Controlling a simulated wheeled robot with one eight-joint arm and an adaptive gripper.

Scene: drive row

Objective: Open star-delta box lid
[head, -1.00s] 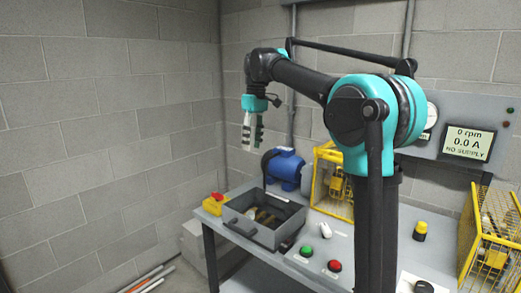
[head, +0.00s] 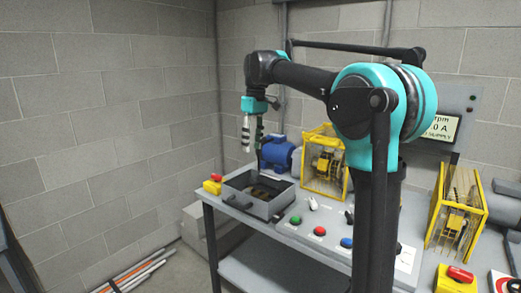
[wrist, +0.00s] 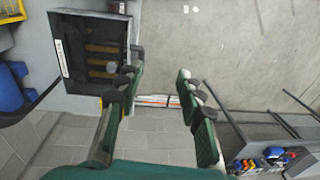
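The star-delta box (head: 277,207) is a grey box at the left end of the bench, with a dark top recess, a pale label strip and knobs on its near side. In the wrist view the box (wrist: 129,35) is at upper left, with brass-coloured bars visible inside. I cannot tell whether a clear lid covers the recess. My gripper (head: 252,135) hangs pointing down above the box, apart from it. In the wrist view my gripper (wrist: 156,82) has its fingers spread wide with nothing between them, beside the box edge.
A red-and-yellow emergency stop (head: 213,184) is left of the box. A blue motor (head: 277,153) and a yellow cage (head: 325,160) stand behind it. Green (head: 296,220), red (head: 320,231) and blue (head: 346,243) buttons are to the right. Pipes (head: 140,273) lie on the floor at left.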

